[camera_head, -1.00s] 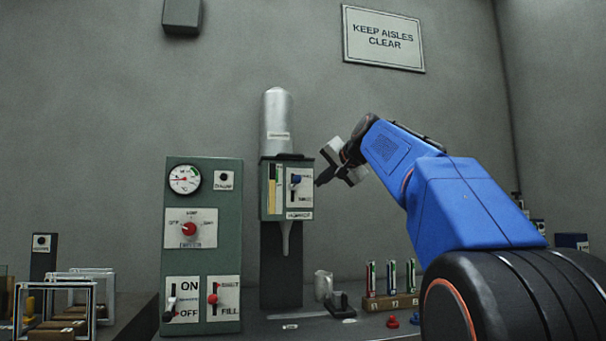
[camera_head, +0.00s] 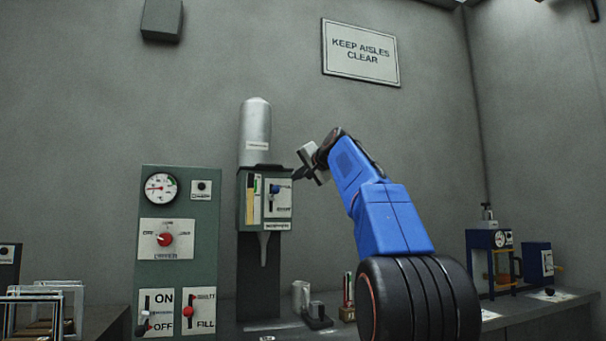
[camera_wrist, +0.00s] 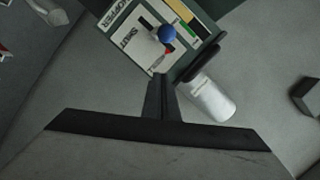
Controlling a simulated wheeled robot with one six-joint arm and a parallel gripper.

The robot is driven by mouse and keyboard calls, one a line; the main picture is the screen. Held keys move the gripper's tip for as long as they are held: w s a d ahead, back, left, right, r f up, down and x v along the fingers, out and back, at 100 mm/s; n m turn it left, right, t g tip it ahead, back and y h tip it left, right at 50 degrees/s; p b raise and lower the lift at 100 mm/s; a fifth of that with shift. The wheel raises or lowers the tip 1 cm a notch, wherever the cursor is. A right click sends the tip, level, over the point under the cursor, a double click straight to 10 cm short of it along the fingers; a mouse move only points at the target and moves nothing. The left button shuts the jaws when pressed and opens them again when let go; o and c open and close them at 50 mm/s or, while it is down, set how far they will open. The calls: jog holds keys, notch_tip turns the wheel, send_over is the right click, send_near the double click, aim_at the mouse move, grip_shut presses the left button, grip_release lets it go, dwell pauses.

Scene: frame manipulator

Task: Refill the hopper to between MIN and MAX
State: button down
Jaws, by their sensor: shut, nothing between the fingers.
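The hopper (camera_head: 243,222) is a green box on a dark column, with a silver cylinder (camera_head: 256,130) on top and a spout below. Its front has a gauge strip (camera_head: 252,197), mostly yellow with some green, and a slot with a blue-knobbed lever (camera_head: 274,188). The wrist view shows the blue knob (camera_wrist: 167,34), a red mark beside it and the word SHUT; the MIN and MAX marks are too small to read. My gripper (camera_head: 297,178) is shut and empty, just right of the hopper front. Its fingertips also show in the wrist view (camera_wrist: 161,78), below the lever plate.
A green panel (camera_head: 205,255) left of the hopper carries a dial, a red knob, an ON/OFF lever and a lever marked FILL. Small metal items (camera_head: 301,296) stand on the bench right of the column. Blue machines (camera_head: 490,262) stand far right.

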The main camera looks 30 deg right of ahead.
aim_at(276, 190)
jog(key=shift+w+a+f, duration=1.35)
jog(key=shift+a, duration=0.15)
jog(key=shift+s+f, duration=0.1)
